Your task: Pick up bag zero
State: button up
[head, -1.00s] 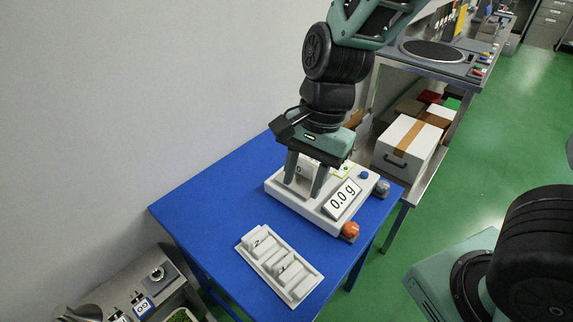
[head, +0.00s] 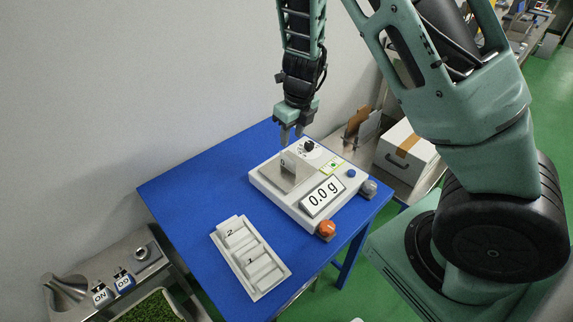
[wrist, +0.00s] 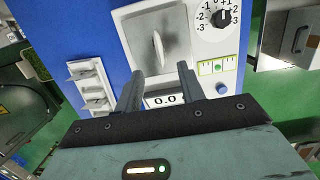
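Bag zero (head: 288,163), a small pale upright packet marked 0, stands on the metal pan of the white scale (head: 280,190). In the wrist view bag zero (wrist: 158,48) shows nearly edge-on, as a thin pale sliver on the pan. My gripper (head: 292,141) is above and behind the bag, near the scale's back. In the wrist view my gripper (wrist: 160,80) has its two fingers apart with nothing between them. The bag lies beyond the fingertips, roughly in line with the gap. The scale display reads 0.0 g.
A white slotted tray (head: 262,290) with bags 2 and 1 lies on the blue table (head: 180,195) left of the scale. A counter with ON and OFF switches (head: 125,282) stands at lower left.

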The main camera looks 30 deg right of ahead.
aim_at(288, 156)
jog(key=f, duration=0.3)
jog(key=w+f, duration=0.1)
jog(key=f, duration=0.3)
jog(key=f+b, duration=0.1)
jog(key=f, duration=0.3)
jog(key=shift+w+a+f, duration=0.1)
jog(key=shift+w+a, duration=0.2)
jog(key=shift+w, duration=0.05)
grip_shut()
